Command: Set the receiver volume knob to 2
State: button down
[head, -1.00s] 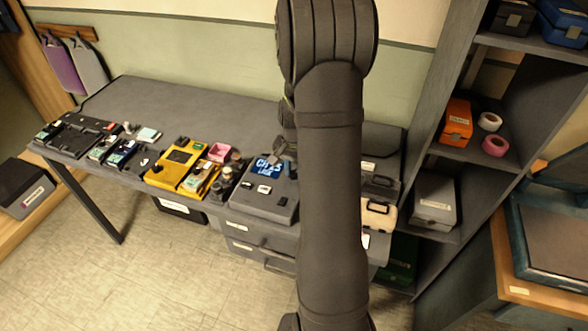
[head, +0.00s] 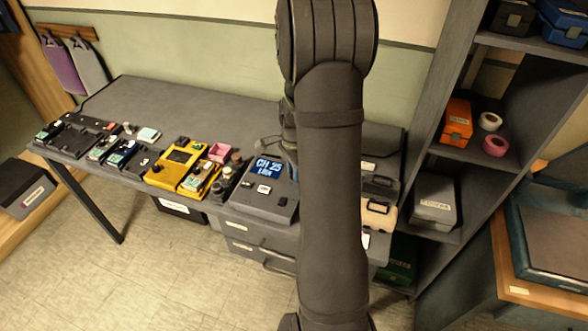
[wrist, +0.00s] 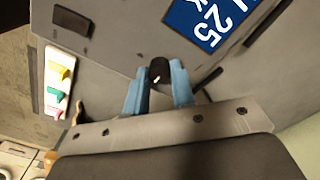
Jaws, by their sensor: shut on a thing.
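The receiver (head: 262,208) is a grey box at the right end of the bench row, with a lit blue display (head: 268,169) reading "CH 25" over a smaller line. In the wrist view the display (wrist: 210,17) shows part of this text. The volume knob (wrist: 157,69) is a small black cap with a short pale mark on its near side. My gripper (wrist: 158,80) has its blue fingers on either side of the knob, shut on it. No scale numbers are readable around the knob. In the head view my arm hides the knob and most of the gripper.
A yellow device (head: 173,163) and several small dark knobs or bottles stand left of the receiver. Further left are more dark devices (head: 78,134). A shelf unit (head: 440,165) stands close on the right. The back of the bench (head: 180,105) is clear.

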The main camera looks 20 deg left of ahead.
dwell(0.4)
jog(key=c, duration=1.2)
grip_release()
notch_tip(320, 180, up, 18)
jog(key=shift+f, duration=0.25)
jog(key=shift+f, duration=0.15)
notch_tip(320, 180, down, 17)
jog(key=shift+f, duration=0.1)
